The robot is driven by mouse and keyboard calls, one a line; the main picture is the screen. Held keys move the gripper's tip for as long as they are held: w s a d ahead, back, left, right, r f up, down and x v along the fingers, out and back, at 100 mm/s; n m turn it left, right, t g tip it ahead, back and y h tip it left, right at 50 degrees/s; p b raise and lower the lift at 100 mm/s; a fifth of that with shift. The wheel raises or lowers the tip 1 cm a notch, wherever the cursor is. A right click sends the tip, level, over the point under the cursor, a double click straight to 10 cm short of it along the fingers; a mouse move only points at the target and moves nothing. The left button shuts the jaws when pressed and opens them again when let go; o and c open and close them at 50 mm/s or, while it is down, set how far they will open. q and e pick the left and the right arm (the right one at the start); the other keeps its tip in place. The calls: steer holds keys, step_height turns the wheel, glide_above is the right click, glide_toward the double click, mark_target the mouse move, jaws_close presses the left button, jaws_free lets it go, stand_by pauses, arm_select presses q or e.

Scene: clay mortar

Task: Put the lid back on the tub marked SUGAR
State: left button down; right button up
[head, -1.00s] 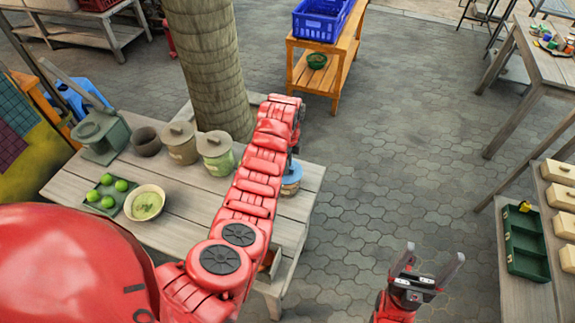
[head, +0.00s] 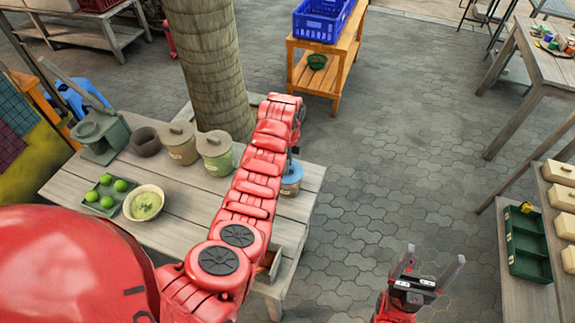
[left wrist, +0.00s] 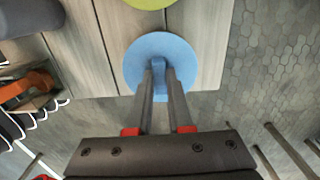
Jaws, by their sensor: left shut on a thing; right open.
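A round blue lid (left wrist: 160,62) fills the middle of the left wrist view, with its knob between my left gripper's fingertips (left wrist: 166,72). The left gripper is shut on that knob. In the head view the blue lid (head: 293,174) shows at the right end of the wooden table, over a pale tub body (head: 289,190), partly hidden by my left arm. I cannot tell whether the lid is fully seated. No SUGAR marking is readable. My right gripper (head: 433,262) is open and empty, off to the right over the paving.
On the table (head: 190,205) stand a green lidded tub (head: 216,155), a brown lidded tub (head: 180,148), a dark open pot (head: 146,141), a bowl (head: 144,203) and a tray of green fruit (head: 107,205). A tree trunk (head: 210,60) rises behind.

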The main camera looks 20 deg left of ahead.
arm_select(q)
steer(key=shift+f+b, duration=0.2)
steer(key=shift+b, duration=0.55)
stand_by(1.1)
stand_by(0.3)
steer(key=c, duration=0.7)
jaws_free()
steer(key=shift+c, duration=0.2)
steer(key=o, duration=0.5)
steer(key=shift+r, duration=0.1)
